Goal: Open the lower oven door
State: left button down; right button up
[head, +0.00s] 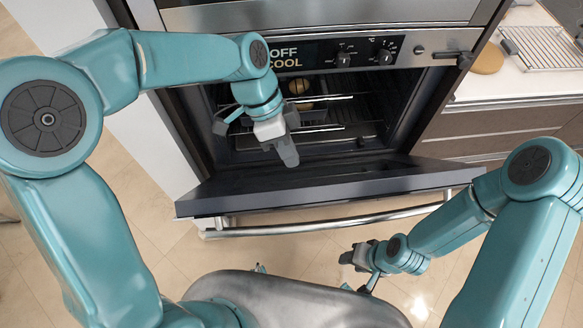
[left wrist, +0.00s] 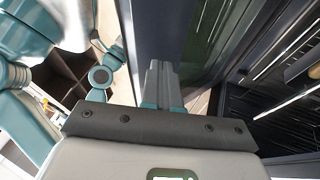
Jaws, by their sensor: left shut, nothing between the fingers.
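The lower oven door (head: 330,190) is swung down and stands open at a slant. Its bar handle (head: 330,222) faces me along the outer side. The oven cavity (head: 390,105) behind it is exposed. My left gripper (head: 288,152) is shut and empty, above the door's inner side in front of the cavity. In the left wrist view its closed fingers (left wrist: 162,85) show beside the door's dark inner panel (left wrist: 212,45). I cannot tell whether they touch the door. My right gripper (head: 352,258) is below the handle, apart from it; its jaw state is unclear.
Racks (head: 335,128) and small round brown items (head: 300,88) are in the cavity. A control panel (head: 335,53) reading "OFF COOL" is above. A counter (head: 510,75) with drawers is at right, with a wire rack (head: 545,47) on it. Tiled floor lies below.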

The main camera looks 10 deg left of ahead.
aim_at(298, 187)
pick_arm(q)
jog(key=shift+s+d+f, duration=0.2)
jog(key=shift+s+f, duration=0.15)
jog(key=shift+s, duration=0.2)
jog(key=shift+s+d+f, duration=0.2)
jog(key=shift+s+f, duration=0.15)
jog(key=shift+s, duration=0.2)
jog(key=shift+s+d+f, duration=0.2)
jog(key=shift+s+f, duration=0.15)
jog(key=shift+f, duration=0.05)
jog(key=shift+f, duration=0.15)
